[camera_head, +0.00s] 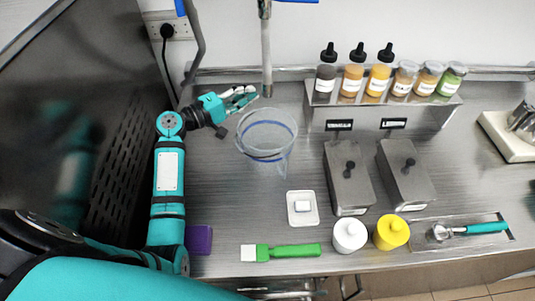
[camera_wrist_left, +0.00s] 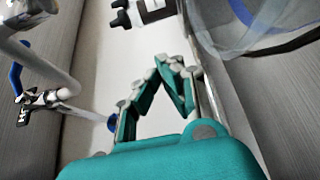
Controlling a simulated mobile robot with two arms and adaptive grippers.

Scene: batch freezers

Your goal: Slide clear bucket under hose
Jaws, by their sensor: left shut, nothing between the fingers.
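The clear bucket (camera_head: 266,143) with a blue band stands on the steel counter, just below and in line with the hose end in the head view. The grey hose (camera_head: 266,55) hangs down at the back, its lower tip near the bucket's back rim. My left gripper (camera_head: 250,93) is shut and empty, at the back left of the bucket and close to the hose tip. In the left wrist view my left gripper (camera_wrist_left: 172,62) has its fingertips together, and the bucket (camera_wrist_left: 270,25) shows at the upper right. Whether the gripper touches the bucket is unclear. My right gripper is out of view.
A shelf (camera_head: 375,115) with several bottles and jars stands at the back right. Two steel containers (camera_head: 350,185) sit in front of it. A white dish (camera_head: 302,218), green-handled brush (camera_head: 282,251), purple block (camera_head: 199,239) and white (camera_head: 350,236) and yellow (camera_head: 391,233) tubs lie near the front.

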